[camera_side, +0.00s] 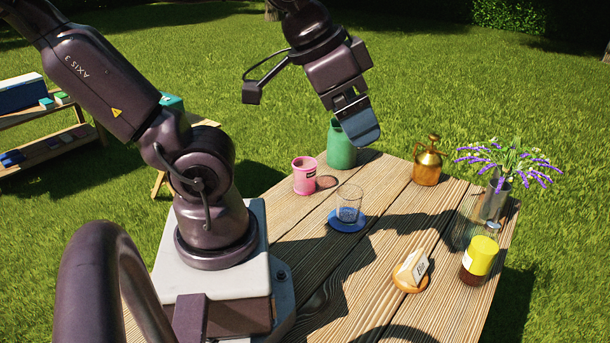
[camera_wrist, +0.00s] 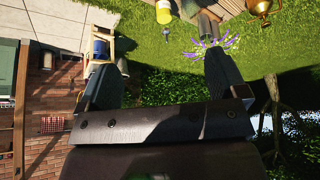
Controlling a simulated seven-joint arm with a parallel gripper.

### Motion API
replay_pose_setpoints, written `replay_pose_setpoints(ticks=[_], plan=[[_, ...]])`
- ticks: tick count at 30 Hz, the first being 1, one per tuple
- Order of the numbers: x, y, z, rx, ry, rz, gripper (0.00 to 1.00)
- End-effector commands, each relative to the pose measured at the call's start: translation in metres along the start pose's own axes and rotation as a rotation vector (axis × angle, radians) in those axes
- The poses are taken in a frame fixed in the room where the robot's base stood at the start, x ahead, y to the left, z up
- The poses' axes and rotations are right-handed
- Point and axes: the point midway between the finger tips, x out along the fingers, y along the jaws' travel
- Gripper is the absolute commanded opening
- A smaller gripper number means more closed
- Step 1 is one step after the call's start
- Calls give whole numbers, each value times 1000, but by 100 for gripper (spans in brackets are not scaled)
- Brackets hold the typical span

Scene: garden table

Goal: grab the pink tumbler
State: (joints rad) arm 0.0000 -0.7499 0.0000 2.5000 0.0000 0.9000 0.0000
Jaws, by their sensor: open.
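The pink tumbler (camera_side: 305,175) stands upright on the wooden table in the side view, left of the clear glass and in front of the green bottle. The tumbler is not visible in the wrist view.
A green bottle (camera_side: 341,146) stands close behind the tumbler. A glass (camera_side: 348,204) on a blue coaster (camera_side: 346,225), a brass sprayer (camera_side: 428,163), a flower vase (camera_side: 495,198), a yellow-capped jar (camera_side: 479,258) and a block (camera_side: 412,266) on a round coaster share the table (camera_side: 375,185).

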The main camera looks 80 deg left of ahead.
Motion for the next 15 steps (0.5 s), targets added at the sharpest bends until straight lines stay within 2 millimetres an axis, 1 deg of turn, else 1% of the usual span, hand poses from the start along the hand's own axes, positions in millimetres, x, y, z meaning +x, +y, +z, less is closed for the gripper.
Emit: replay_pose_setpoints(ticks=[8,10,13,15], plan=[[0,0,0,-1,0,1,98],[3,1,-3,-13,4,10,98],[15,6,-18,-72,24,53,98],[30,9,-35,-152,53,95,98]])
